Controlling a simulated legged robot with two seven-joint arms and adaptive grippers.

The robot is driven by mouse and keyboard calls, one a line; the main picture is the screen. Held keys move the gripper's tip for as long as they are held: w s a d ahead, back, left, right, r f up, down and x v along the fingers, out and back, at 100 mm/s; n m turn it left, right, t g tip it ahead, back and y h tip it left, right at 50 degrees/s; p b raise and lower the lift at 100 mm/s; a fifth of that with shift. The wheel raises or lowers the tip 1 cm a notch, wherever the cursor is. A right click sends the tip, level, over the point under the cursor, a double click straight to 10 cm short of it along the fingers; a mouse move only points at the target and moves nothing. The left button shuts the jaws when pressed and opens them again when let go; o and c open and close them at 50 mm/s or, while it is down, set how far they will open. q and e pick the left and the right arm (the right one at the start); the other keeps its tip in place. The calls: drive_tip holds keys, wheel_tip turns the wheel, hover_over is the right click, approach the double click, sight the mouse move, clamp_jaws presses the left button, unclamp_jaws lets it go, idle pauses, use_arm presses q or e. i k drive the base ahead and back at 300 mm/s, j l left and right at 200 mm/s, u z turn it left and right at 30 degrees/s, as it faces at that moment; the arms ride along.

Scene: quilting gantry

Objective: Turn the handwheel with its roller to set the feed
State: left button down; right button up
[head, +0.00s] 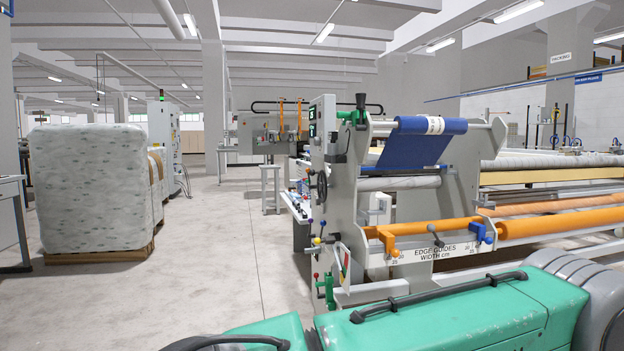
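A dark handwheel (322,187) is mounted on the left side of the grey machine frame (345,210), below a small control box. It is seen nearly edge-on, so its spokes are hard to make out. A roller with blue cloth (424,140) lies across the top of the frame, the cloth hanging down at a slant. Neither of my grippers is in view, and nothing touches the handwheel.
Coloured ball-ended levers (318,241) stick out from the frame below the handwheel. A wrapped pallet load (92,188) stands at the left. Grey floor (225,260) is open between it and the machine. A small table (270,180) stands farther back.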

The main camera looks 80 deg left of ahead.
sight(369, 185)
drive_tip(key=u, duration=1.95)
